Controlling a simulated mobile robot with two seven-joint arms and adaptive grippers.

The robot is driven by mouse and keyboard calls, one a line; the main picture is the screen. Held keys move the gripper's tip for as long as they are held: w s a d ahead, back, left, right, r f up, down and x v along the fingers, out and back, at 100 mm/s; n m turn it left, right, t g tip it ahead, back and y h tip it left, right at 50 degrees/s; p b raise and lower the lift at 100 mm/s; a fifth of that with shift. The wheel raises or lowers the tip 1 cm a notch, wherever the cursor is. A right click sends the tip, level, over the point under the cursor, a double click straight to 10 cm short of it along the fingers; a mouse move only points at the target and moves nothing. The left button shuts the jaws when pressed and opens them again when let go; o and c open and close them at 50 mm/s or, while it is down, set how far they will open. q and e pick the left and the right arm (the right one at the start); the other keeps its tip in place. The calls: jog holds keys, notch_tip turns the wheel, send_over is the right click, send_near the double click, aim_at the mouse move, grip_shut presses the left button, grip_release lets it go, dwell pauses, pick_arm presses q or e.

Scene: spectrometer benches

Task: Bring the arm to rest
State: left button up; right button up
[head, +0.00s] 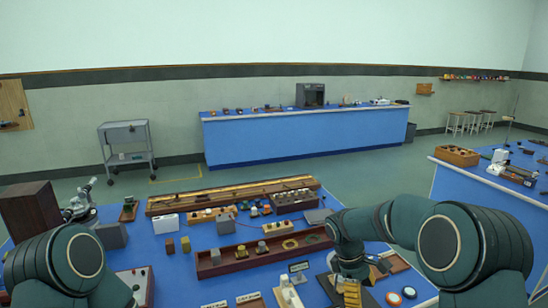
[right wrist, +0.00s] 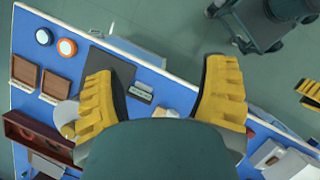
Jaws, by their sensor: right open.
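My right arm reaches over the blue bench (head: 205,240) from the right in the head view. Its gripper (head: 347,294) points down near the bench's front, with yellow fingers partly cut by the frame's lower edge. In the right wrist view the right gripper's (right wrist: 157,78) fingers are wide apart with nothing held between them. A dark flat mat (right wrist: 108,68) and a small labelled block (right wrist: 141,92) lie beneath. My left arm (head: 75,262) is bent at the lower left; its hand is hidden in the head view. A yellow ridged finger, apparently of my left gripper (right wrist: 311,92), shows at the wrist view's right edge.
A long reddish wooden tray (head: 262,251), small blocks and a microscope (head: 80,200) crowd the bench. Orange (head: 393,298) and white round pieces lie near the right gripper. Another bench (head: 490,190) stands right, a long one (head: 300,135) behind. Floor between benches is clear.

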jog(key=s+a+f+m+y+b, duration=0.1)
jog(key=s+a+f+y, duration=0.15)
jog(key=f, duration=0.45)
jog(key=s+a+f+m+y+b, duration=0.1)
jog(key=s+a+f+m+y, duration=0.2)
jog(key=f, duration=0.5)
pick_arm(q)
notch_tip(320, 180, down, 6)
jog(key=b, duration=0.3)
jog(key=shift+d, duration=0.15)
pick_arm(e)
jog(key=s+a+f+m+t+y, duration=0.1)
jog(key=s+a+f+m+t, duration=0.1)
jog(key=s, duration=0.5)
jog(key=s+a+f+m+t+y, duration=0.1)
jog(key=s+a+f+m+t, duration=0.1)
jog(key=s+a+f+m, duration=0.2)
jog(key=s+f+m, duration=0.2)
jog(key=s+f, duration=0.2)
jog(key=f, duration=0.1)
jog(key=shift+s+a+m+t, duration=0.15)
jog(key=shift+m+t, duration=0.15)
jog(key=shift+m, duration=0.1)
